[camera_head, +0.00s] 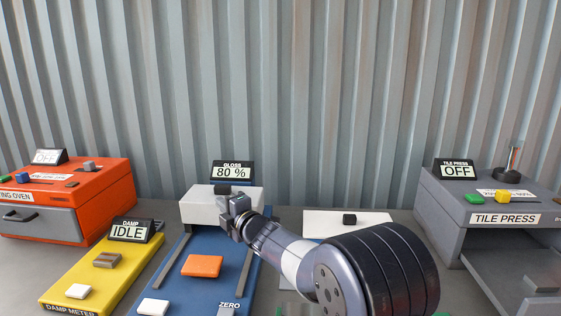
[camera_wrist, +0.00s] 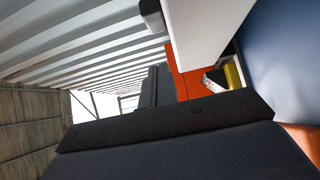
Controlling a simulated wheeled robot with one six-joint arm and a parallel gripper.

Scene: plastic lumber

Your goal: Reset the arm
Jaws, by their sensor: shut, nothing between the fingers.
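My gripper (camera_head: 228,206) is at the end of my arm, which reaches in from the lower right in the head view. It is shut and empty, in front of the white block (camera_head: 197,207) of the gloss meter, whose display (camera_head: 232,172) reads 80 %. I cannot tell whether it touches the block. An orange tile (camera_head: 201,266) lies on the blue gloss meter bed (camera_head: 183,290), below and left of the gripper. In the wrist view, the white block (camera_wrist: 212,30) and the blue bed (camera_wrist: 285,60) show close by at the right.
The yellow damp meter (camera_head: 85,272) stands left, its display (camera_head: 130,231) reading IDLE. The orange oven (camera_head: 105,190) is farther left, reading OFF. The grey tile press (camera_head: 440,205) at right also reads OFF. A corrugated wall (camera_head: 290,100) closes the back. Space above the devices is clear.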

